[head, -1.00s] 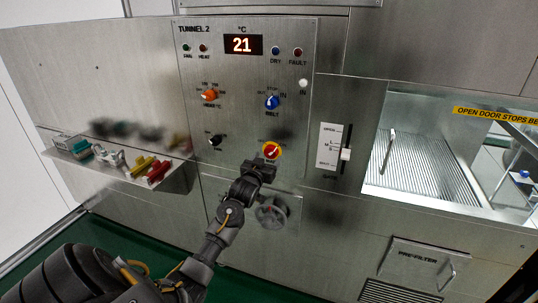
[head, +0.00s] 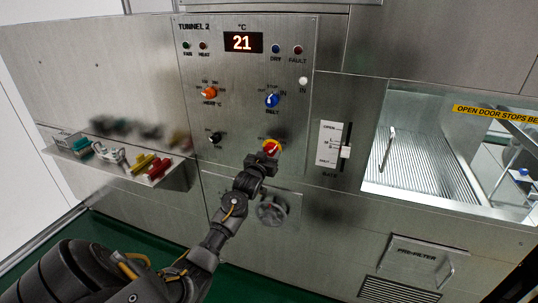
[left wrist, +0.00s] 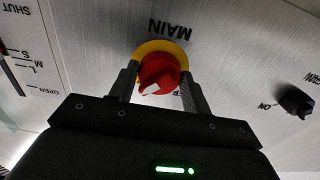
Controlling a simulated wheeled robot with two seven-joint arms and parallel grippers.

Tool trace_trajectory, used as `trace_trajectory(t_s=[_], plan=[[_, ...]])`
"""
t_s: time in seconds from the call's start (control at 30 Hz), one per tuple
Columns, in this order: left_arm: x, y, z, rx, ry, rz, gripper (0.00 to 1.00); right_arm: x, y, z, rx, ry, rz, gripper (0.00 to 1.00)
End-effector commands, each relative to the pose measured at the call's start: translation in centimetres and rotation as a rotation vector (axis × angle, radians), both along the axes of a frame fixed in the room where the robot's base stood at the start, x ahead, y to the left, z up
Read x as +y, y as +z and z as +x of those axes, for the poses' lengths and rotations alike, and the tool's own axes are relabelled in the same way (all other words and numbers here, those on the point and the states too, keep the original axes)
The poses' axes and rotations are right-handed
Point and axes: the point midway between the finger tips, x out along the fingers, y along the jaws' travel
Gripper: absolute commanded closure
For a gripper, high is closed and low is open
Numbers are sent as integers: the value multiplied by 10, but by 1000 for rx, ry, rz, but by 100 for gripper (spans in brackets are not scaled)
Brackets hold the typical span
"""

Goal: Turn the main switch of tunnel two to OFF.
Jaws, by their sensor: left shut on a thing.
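The main switch is a red knob (head: 271,148) on a yellow ring, low on the TUNNEL 2 panel (head: 240,125). In the left wrist view, the panel appears upside down and the red knob (left wrist: 158,74) sits in front of its yellow ring (left wrist: 163,47), with the word MAIN beside it. A white mark shows on the knob's lower left part in that view. My left gripper (head: 266,159) is shut on the knob, one finger on each side; it also shows in the left wrist view (left wrist: 158,84). The OFF lettering is mostly hidden. My right gripper is not in view.
An orange heat knob (head: 209,92), a blue belt knob (head: 271,100) and a black fan knob (head: 215,138) are on the same panel. A gate slider (head: 345,151) is to the right. A grey handwheel (head: 271,210) is below. A shelf (head: 180,182) with fittings is at left.

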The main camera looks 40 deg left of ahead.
Motion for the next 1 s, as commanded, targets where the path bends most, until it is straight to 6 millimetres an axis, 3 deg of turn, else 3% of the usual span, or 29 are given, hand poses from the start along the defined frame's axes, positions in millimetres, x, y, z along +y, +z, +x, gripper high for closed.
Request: trace_trajectory(t_s=[0.37,1.0], plan=[[0,2,0,-44,1,-128,75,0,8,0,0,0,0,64],[-2,3,1,-239,1,-684,75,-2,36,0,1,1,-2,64]])
